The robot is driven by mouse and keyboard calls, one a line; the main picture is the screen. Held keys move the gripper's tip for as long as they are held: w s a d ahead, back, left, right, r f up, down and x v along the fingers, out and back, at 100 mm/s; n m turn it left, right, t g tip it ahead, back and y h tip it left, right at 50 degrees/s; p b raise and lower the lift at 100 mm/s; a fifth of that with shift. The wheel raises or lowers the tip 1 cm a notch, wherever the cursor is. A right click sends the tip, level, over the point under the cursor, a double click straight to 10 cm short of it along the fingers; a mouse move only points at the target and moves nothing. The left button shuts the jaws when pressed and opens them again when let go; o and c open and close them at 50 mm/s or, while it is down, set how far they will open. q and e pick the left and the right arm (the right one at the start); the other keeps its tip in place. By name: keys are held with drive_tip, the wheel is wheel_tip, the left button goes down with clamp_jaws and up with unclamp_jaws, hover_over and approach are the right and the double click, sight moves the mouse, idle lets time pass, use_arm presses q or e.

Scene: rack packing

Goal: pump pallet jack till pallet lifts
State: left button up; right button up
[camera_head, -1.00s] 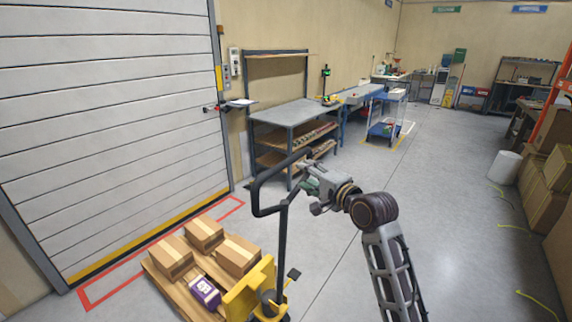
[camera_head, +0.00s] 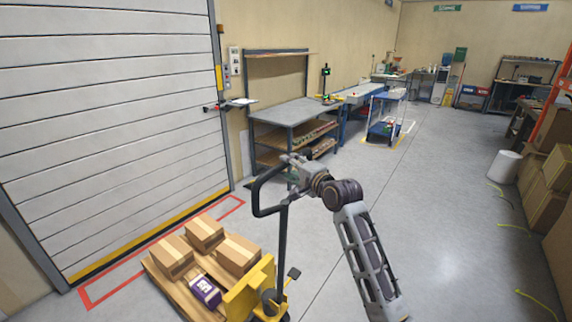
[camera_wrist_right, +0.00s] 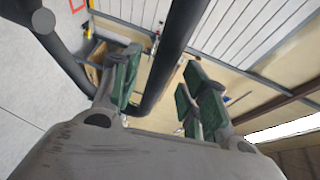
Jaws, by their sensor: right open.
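The yellow pallet jack (camera_head: 262,293) stands at the lower middle of the head view. Its black looped handle (camera_head: 256,196) rises upright on a dark shaft. The wooden pallet (camera_head: 178,290) sits low, to the left of the jack, carrying cardboard boxes (camera_head: 205,233) and a purple package (camera_head: 205,291). My right gripper (camera_head: 288,163) is at the upper right of the handle loop. In the right wrist view its green-padded fingers (camera_wrist_right: 160,92) are apart, with the black handle bar (camera_wrist_right: 172,58) running between them. The wrist housing hides part of that view. My left gripper is not in view.
A red floor outline (camera_head: 92,300) surrounds the pallet area by the white shutter door (camera_head: 110,130). A grey workbench (camera_head: 295,112) stands behind the handle. Stacked boxes (camera_head: 545,195) line the right side. The floor between is clear.

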sight(289, 165)
drive_tip(key=shift+x, duration=1.85)
drive_tip(key=shift+c, duration=0.2)
clamp_jaws()
